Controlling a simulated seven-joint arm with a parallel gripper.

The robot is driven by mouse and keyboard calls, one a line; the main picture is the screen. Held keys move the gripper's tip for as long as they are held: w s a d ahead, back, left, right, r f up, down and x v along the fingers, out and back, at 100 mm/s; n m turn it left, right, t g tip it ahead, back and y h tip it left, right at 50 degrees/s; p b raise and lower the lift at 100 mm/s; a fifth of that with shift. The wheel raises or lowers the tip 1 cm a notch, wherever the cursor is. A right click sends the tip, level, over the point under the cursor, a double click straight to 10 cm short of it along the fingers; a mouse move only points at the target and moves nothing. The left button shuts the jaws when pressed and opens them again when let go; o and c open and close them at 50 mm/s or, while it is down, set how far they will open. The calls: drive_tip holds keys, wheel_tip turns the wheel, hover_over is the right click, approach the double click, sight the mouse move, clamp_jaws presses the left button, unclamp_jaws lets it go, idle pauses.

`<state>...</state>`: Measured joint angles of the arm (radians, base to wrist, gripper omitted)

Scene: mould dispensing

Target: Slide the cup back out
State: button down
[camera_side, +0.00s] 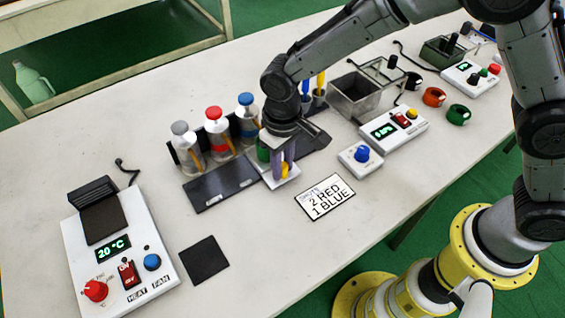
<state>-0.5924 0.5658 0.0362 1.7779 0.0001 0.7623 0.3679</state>
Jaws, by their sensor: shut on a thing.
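My gripper (282,160) points down beside the right end of the dispenser row, its fingers close together low over a small white plate (290,177). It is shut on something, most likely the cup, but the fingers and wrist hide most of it. A small yellow patch shows by the fingertips; I cannot tell whether it belongs to the cup. The dispenser bottles have a grey cap (179,128), a red cap (213,113) and a blue cap (245,99). A green part shows partly hidden behind my gripper.
A dark tray (222,188) lies before the bottles. A card (325,198) reads 2 RED, 1 BLUE. A blue-knob box (347,164), a display unit (411,122) and a metal bin (343,104) stand right. A heater unit (158,262) and black mat (205,262) are front left.

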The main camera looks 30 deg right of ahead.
idle(0.6)
drive_tip(key=d, duration=1)
drive_tip(key=shift+d, duration=0.3)
drive_tip(key=c, duration=0.7)
unclamp_jaws()
drive_tip(key=shift+o, duration=0.2)
drive_tip(key=shift+r, duration=0.1)
drive_tip(key=shift+a+r, duration=0.1)
drive_tip(key=shift+r, duration=0.2)
wheel_tip(320, 180, up, 13)
